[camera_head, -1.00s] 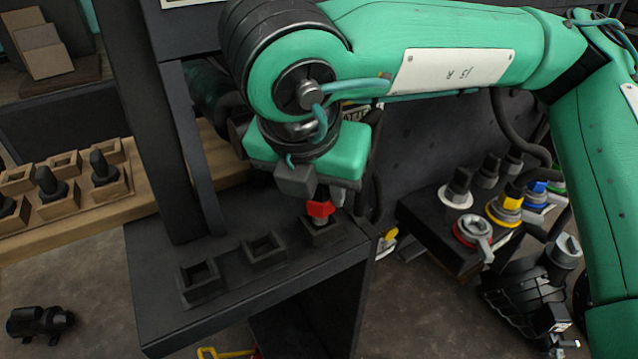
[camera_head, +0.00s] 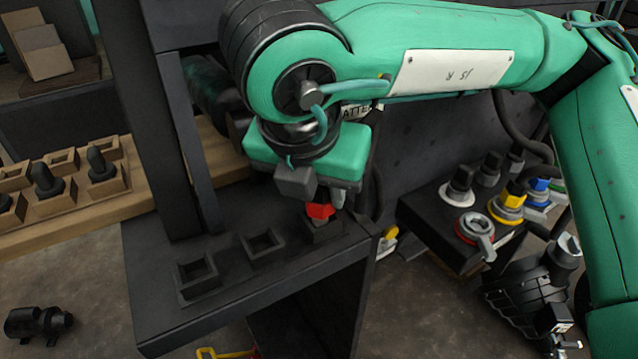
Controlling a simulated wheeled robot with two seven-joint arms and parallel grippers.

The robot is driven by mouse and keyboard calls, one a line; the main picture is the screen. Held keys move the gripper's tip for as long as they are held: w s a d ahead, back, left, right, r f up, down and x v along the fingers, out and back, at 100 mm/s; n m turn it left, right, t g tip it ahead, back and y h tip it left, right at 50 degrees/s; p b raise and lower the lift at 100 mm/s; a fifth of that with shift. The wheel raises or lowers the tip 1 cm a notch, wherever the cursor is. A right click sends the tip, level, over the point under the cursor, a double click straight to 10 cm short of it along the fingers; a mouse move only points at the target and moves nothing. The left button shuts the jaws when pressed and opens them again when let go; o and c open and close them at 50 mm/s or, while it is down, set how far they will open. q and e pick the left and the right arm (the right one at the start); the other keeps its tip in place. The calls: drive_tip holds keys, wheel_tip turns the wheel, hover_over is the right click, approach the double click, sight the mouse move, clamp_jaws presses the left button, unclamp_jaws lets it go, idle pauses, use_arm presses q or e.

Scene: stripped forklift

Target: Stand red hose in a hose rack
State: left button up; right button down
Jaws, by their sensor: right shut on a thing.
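The red hose (camera_head: 320,211) is a small red piece with its lower end at the rightmost socket of the dark hose rack (camera_head: 225,304). I cannot tell how deep it sits in that socket. My right gripper (camera_head: 319,197) is shut on the red hose from above, and the gripper and arm hide its upper part. The rack has two empty square sockets, a left one (camera_head: 196,277) and a middle one (camera_head: 262,246). My left gripper is not in view.
A wooden rack (camera_head: 60,216) with several black pieces stands at the left. A dark panel with coloured knobs (camera_head: 440,225) is at the right. A dark upright post (camera_head: 175,140) rises behind the hose rack. A black motor-like part (camera_head: 38,322) lies on the floor.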

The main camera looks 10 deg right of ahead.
drive_tip(key=shift+f+b, duration=0.3)
drive_tip(key=shift+b, duration=0.05)
idle(0.4)
drive_tip(key=c, duration=1)
unclamp_jaws()
drive_tip(key=shift+o, duration=0.2)
